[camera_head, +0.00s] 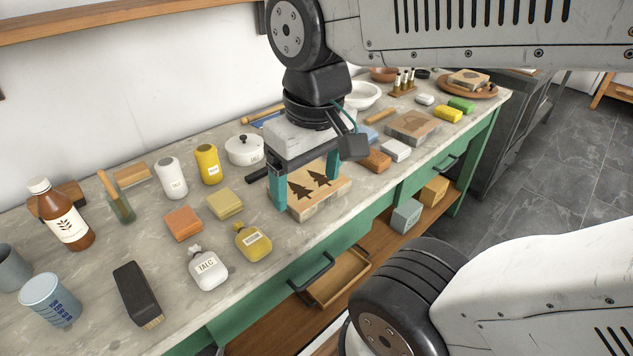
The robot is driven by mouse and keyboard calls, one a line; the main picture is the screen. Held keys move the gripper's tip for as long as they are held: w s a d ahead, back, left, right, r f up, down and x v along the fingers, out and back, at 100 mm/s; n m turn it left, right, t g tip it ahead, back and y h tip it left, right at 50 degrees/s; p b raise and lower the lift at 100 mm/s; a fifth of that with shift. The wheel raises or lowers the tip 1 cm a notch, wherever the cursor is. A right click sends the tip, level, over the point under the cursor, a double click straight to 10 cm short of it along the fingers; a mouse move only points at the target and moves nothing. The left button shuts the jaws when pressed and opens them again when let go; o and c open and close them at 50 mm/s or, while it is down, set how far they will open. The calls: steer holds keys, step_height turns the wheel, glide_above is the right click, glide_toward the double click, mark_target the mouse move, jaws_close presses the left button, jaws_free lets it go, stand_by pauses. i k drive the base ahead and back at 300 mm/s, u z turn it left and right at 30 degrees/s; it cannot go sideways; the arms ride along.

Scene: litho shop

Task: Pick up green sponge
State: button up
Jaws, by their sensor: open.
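The green sponge (461,104) is most likely the small bright green block at the far right end of the counter, beside a yellow block (448,114). My gripper (305,184) is open, well to the left of it, with its teal fingers pointing down. Nothing is seen held. The green sponge is in plain view, clear of my arm.
Bottles, talc containers, sponges and a brush (137,293) crowd the left of the counter (100,265). An open drawer (340,277) is below.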

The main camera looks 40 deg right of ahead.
mark_target(467, 108)
steer(key=z, duration=2)
